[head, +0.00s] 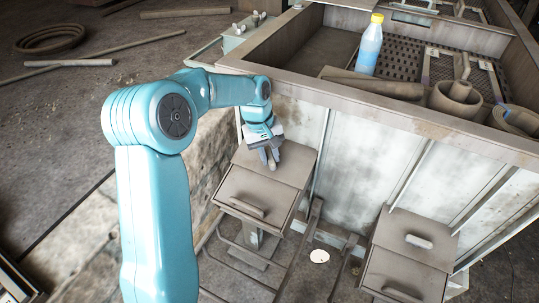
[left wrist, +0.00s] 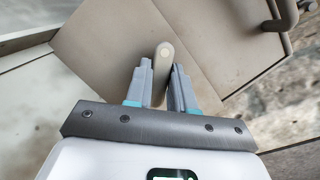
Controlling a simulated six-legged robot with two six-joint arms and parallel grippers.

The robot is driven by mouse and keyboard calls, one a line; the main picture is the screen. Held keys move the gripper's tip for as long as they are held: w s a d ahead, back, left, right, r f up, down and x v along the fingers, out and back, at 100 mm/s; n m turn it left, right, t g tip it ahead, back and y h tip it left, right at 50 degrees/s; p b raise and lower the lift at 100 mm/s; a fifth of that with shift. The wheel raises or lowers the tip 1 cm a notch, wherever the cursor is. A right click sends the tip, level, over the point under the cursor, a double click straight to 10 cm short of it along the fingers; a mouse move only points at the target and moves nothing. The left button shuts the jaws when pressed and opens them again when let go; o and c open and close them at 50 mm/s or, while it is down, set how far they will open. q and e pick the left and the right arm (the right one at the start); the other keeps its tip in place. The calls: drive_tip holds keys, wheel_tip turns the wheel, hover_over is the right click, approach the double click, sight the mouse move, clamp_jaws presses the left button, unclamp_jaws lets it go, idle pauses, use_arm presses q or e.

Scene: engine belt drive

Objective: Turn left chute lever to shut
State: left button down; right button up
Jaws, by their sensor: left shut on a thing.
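The left chute (head: 240,188) is a beige-brown box with a sloped top, fixed to the side of the big bin. My left gripper (head: 270,158) is over its top face, against the bin wall. In the left wrist view, the left chute lever (left wrist: 164,50), a beige bar with a rounded end and a pale round spot, stands between the two grey fingers of my left gripper (left wrist: 162,67). The gripper is shut on it. The lever's lower part is hidden by the gripper, and the head view barely shows the lever. My right gripper is out of view.
A second chute (head: 408,262) with a handle (head: 419,241) stands to the right. The left chute has a front handle (head: 246,206). A bottle (head: 369,48) and rolled belts (head: 456,100) sit on the bin (head: 400,115). Coiled belt (head: 50,38) lies on the floor.

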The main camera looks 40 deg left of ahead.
use_arm(q)
drive_tip(key=n, duration=0.2)
drive_tip(key=n+t, duration=0.1)
drive_tip(key=n, duration=0.2)
drive_tip(key=shift+r+t+b, duration=0.1)
drive_tip(key=shift+t+b, duration=0.2)
drive_tip(key=shift+b, duration=0.1)
drive_tip(key=shift+n+t, duration=0.6)
drive_tip(key=shift+n, duration=1.7)
drive_tip(key=c, duration=1)
unclamp_jaws()
drive_tip(key=v, duration=1.6)
drive_tip(key=shift+a+r+p, duration=0.2)
drive_tip(key=shift+p, duration=0.25)
drive_tip(key=shift+s, duration=0.15)
